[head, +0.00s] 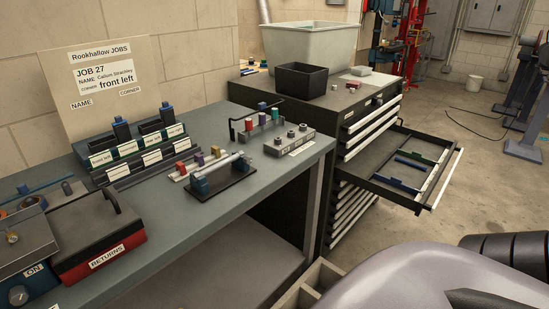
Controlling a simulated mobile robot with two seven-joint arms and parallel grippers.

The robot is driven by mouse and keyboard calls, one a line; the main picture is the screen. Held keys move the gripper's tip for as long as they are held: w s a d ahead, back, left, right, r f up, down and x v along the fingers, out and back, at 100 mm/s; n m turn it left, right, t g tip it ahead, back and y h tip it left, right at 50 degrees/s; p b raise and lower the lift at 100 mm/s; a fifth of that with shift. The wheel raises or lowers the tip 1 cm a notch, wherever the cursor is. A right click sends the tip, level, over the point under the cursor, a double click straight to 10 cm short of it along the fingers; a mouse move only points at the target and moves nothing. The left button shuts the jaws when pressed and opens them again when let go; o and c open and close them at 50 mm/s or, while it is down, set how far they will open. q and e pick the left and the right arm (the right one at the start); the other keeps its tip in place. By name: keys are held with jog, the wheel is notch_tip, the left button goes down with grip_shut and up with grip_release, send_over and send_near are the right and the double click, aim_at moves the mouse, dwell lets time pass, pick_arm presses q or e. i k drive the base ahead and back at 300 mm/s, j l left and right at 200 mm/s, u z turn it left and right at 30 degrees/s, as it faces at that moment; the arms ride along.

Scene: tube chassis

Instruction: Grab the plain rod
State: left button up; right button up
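Neither of my grippers is in view.
A red returns box (100,257) is at left. The open drawer juts out at right. A smooth grey shape (425,278) fills the lower right.

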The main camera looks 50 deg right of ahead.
aim_at(218, 166)
jog(key=z, duration=1.3)
